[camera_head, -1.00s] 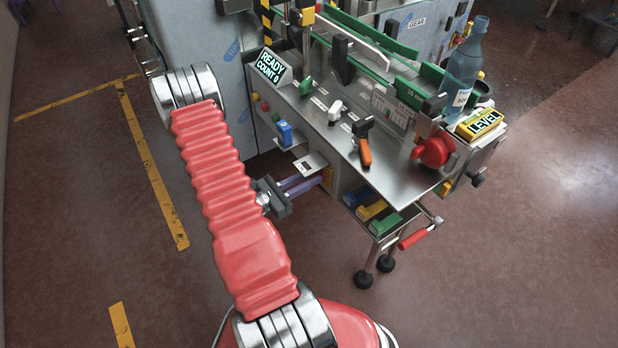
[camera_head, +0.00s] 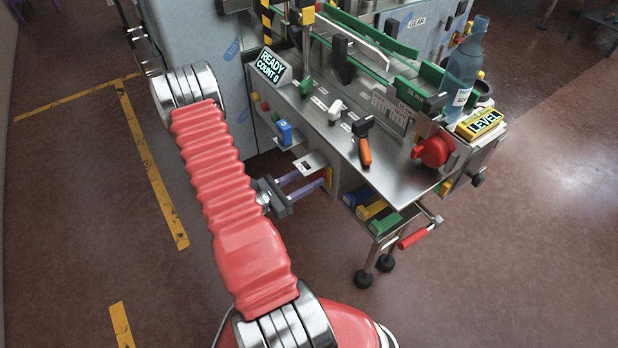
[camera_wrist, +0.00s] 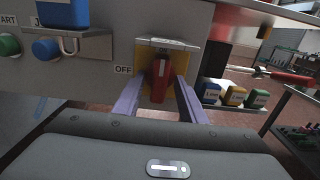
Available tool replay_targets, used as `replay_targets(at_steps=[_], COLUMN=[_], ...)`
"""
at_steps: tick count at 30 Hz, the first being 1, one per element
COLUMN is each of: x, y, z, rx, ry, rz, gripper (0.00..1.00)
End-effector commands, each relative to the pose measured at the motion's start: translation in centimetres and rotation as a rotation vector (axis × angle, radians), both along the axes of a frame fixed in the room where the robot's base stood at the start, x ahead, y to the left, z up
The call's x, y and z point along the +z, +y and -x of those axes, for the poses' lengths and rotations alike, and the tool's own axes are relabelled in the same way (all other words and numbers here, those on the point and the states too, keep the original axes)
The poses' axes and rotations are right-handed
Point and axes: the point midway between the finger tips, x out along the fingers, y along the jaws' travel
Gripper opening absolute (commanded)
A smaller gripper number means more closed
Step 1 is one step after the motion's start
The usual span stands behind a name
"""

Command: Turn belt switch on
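The belt switch is a red handle (camera_wrist: 161,80) on a yellow plate (camera_wrist: 186,62), with ON marked above and OFF at its left. In the wrist view the handle stands upright in line with the ON mark. My gripper (camera_wrist: 161,88) has its purple fingers on either side of the handle, with a visible gap on both sides, so it is open. In the head view my gripper (camera_head: 315,180) reaches under the bench edge toward the panel, and the switch handle is hidden there.
A blue button (camera_wrist: 46,49) under a metal guard and a green button (camera_wrist: 9,45) sit left of the switch. Coloured blocks (camera_wrist: 233,97) lie on a shelf to the right.

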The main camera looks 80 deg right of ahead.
Motion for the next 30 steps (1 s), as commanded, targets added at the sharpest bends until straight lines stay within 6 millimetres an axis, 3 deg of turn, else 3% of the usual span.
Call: replay_targets(at_steps=[11, 30], x=[0.0, 0.0], y=[1.0, 6.9], z=[-1.1, -6.2], rx=[0.003, 0.004], ry=[0.001, -0.001], rz=[0.001, 0.001], gripper=[0.38, 0.38])
